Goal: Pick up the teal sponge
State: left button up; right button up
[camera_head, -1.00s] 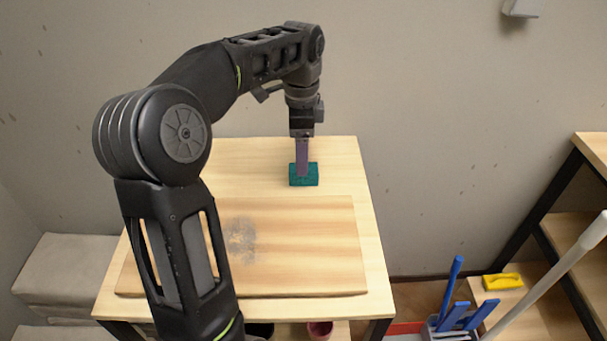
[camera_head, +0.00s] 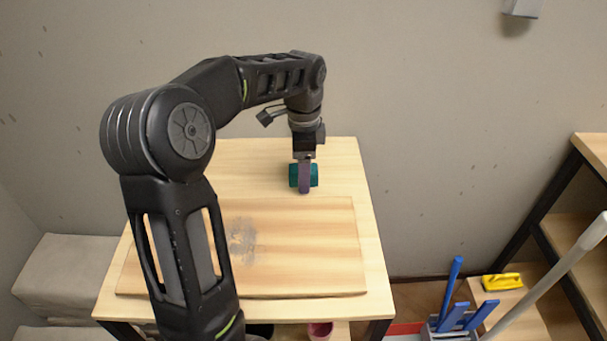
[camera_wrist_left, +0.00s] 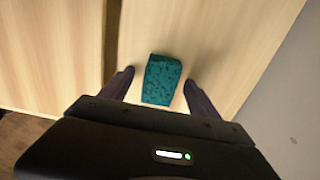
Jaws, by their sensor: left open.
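The teal sponge (camera_head: 314,175) lies on the bare back part of the wooden table (camera_head: 235,160), behind the board. My left gripper (camera_head: 305,186) is directly over it, pointing down, and its finger hides the sponge's middle in the head view. In the left wrist view the sponge (camera_wrist_left: 161,80) sits between the two open fingers of my left gripper (camera_wrist_left: 158,85), with a visible gap on each side. The sponge rests on the table. My right gripper is not in view.
A large wooden board (camera_head: 300,240) with a grey smudge lies in front of the sponge. A wall stands close behind the table. At right are a caddy with blue-handled tools (camera_head: 452,318), a yellow brush (camera_head: 502,282) and a shelf (camera_head: 560,235).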

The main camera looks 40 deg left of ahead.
pick_arm(q)
jog(key=shift+c, duration=0.3)
jog(key=c, duration=1.4)
jog(key=shift+o, duration=0.2)
notch_tip(320, 180, up, 6)
jog(key=shift+r+p, duration=0.1)
jog(key=shift+p, duration=0.25)
notch_tip(320, 180, up, 3)
jog(key=shift+r+p, duration=0.1)
jog(key=shift+p, duration=0.95)
jog(key=shift+r+p, duration=0.35)
jog(key=shift+p, duration=0.1)
